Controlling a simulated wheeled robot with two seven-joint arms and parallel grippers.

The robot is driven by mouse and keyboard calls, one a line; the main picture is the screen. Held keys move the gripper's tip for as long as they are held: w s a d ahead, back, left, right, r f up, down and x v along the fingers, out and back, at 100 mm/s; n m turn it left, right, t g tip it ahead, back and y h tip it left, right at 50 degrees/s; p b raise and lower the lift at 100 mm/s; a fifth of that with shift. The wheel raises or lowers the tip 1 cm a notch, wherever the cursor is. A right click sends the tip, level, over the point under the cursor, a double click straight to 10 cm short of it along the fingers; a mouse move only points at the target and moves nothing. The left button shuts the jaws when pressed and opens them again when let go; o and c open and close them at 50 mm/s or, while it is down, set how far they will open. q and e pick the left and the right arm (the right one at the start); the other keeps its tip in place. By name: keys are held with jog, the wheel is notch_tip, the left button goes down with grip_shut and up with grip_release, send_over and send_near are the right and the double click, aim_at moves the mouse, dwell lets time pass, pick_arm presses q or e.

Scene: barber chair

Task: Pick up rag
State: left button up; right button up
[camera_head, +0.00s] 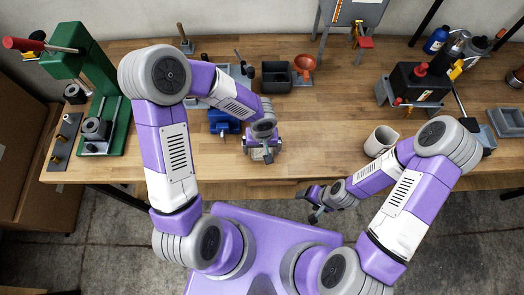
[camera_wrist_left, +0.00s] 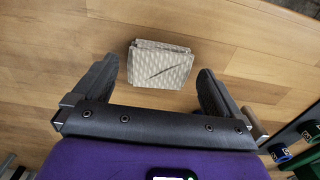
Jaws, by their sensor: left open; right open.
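The rag (camera_wrist_left: 160,63) is a folded beige cloth with a fine pattern and a thin dark line across it, lying on the wooden table. In the left wrist view it lies between and slightly beyond the two dark fingers of my left gripper (camera_wrist_left: 158,72), with a gap on each side. In the head view my left gripper (camera_head: 263,150) is over the table near its front edge, open and empty, and mostly hides the rag beneath it. My right gripper (camera_head: 316,206) is open and empty, in front of the table edge.
A blue vise-like item (camera_head: 223,122) is left of my left gripper. A green press (camera_head: 85,75) stands at the far left. A black bin (camera_head: 277,77) and red funnel (camera_head: 305,66) are behind.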

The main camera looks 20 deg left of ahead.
aim_at(262, 150)
pick_arm(q)
jog(key=shift+f, duration=0.35)
jog(key=shift+c, duration=0.5)
jog(key=c, duration=1)
jog(key=shift+r, duration=0.1)
notch_tip(262, 150, up, 10)
jog(key=shift+f+p, duration=0.1)
jog(key=shift+p, duration=0.75)
